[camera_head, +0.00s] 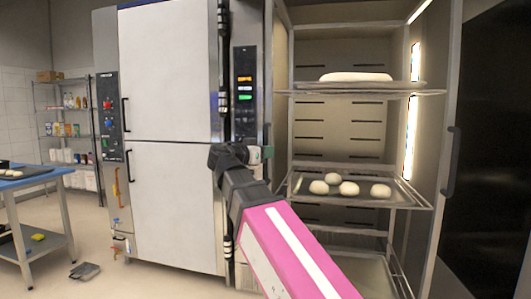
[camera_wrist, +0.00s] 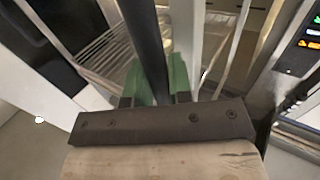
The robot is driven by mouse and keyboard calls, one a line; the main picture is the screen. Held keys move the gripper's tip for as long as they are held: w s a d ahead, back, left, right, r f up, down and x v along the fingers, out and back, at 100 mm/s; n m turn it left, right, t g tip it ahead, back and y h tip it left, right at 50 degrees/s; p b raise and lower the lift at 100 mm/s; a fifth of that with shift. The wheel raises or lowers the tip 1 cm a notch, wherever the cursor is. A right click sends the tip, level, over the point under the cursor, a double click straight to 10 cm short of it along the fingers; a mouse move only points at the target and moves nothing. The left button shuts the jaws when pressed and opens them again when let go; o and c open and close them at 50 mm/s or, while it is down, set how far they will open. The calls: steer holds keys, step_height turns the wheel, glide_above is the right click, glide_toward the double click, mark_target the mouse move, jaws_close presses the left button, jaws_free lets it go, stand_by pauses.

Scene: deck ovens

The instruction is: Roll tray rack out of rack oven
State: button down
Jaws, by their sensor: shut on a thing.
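The tray rack (camera_head: 391,238) stands in the open, lit rack oven (camera_head: 395,55) at the right of the head view. Its upper tray (camera_head: 430,93) bears one long pale loaf (camera_head: 355,76). Its lower tray (camera_head: 412,198) bears several round dough pieces (camera_head: 349,188). My gripper (camera_head: 267,152) is at the left front side of the rack, between the two trays in height. In the wrist view, its green fingers (camera_wrist: 157,82) are shut on a dark bar (camera_wrist: 146,40). Wire shelving (camera_wrist: 108,50) shows beyond it. The fingers' grip is mostly hidden in the head view.
A control panel (camera_head: 244,90) and a closed white oven (camera_head: 170,75) stand left of the opening. The oven door with a dark handle (camera_head: 451,160) is open at the right. A blue table (camera_head: 30,180) and a goods shelf (camera_head: 72,120) are far left. A dark object (camera_head: 85,270) lies on the floor.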

steer(key=c, duration=1.1)
jaws_free()
steer(key=shift+o, duration=0.2)
steer(key=v, duration=1)
steer(key=shift+s+a, duration=0.3)
